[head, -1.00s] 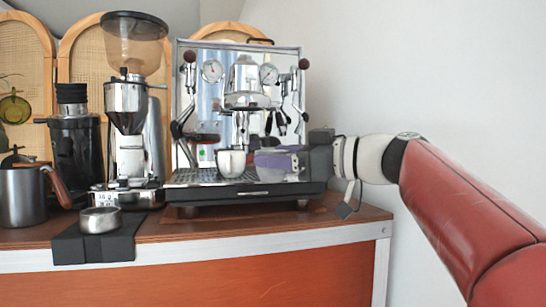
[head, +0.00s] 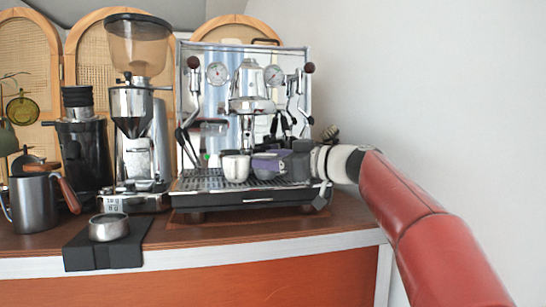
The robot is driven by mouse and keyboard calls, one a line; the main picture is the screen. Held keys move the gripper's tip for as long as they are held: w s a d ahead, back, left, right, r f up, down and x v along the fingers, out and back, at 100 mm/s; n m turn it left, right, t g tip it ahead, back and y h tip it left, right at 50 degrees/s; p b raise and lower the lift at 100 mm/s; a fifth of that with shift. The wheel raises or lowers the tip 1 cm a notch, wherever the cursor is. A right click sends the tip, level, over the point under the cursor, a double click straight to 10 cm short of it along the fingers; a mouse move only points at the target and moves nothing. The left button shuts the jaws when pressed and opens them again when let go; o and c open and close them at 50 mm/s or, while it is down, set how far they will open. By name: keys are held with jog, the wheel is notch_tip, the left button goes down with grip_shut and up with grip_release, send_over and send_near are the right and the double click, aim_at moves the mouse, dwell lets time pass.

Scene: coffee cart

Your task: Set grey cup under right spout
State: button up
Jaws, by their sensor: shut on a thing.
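The light grey cup (head: 236,168) is upright over the drip tray (head: 205,185) of the espresso machine (head: 300,95), in front of the group head. My gripper (head: 246,166) reaches in from the right and is shut on the cup's right side. Its purple and dark fingers hide that side. The cup's base is at or just above the grate; I cannot tell if it touches. The spouts are hard to make out behind and above the cup, so I cannot tell which one it is under.
A grinder (head: 132,110) stands left of the machine. A dark grinder (head: 83,150) and a steel pitcher (head: 33,205) are further left. A steel bowl (head: 108,227) sits on a black mat (head: 85,258) at the counter's front. The white wall is on the right.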

jog(key=shift+f, duration=0.15)
jog(key=shift+f, duration=0.15)
jog(key=o, duration=1.2)
jog(key=shift+c, duration=0.2)
jog(key=shift+r, duration=0.2)
jog(key=shift+d, duration=0.15)
jog(key=b+v, duration=0.2)
jog(key=v, duration=0.9)
jog(key=shift+s+d+b, duration=0.2)
jog(key=shift+d+b, duration=0.1)
jog(key=shift+r, duration=0.1)
